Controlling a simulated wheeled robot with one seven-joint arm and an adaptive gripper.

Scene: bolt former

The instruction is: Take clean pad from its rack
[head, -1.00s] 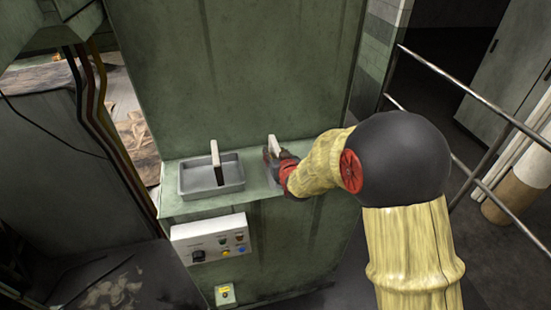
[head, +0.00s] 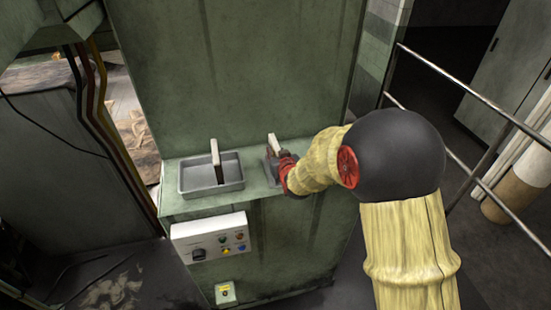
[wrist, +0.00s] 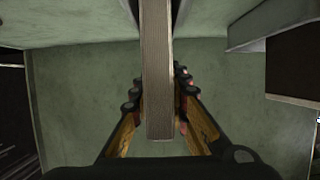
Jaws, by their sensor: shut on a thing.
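The clean pad (head: 273,144) is a pale, upright block at the right end of the green ledge. In the wrist view it is a long, ribbed grey-brown bar (wrist: 157,75) running down between my fingers. My gripper (head: 275,160) is shut on it, with a finger on each side; the fingers also show in the wrist view (wrist: 157,95). The pad's rack is mostly hidden behind my gripper in the head view, so I cannot tell whether the pad still touches it.
A grey tray (head: 190,189) stands on the ledge to the left, with a second pale-and-dark upright piece (head: 215,153) at it. A control box (head: 210,238) is on the front below. The green machine wall (head: 230,80) rises behind. A metal railing (head: 480,100) is at right.

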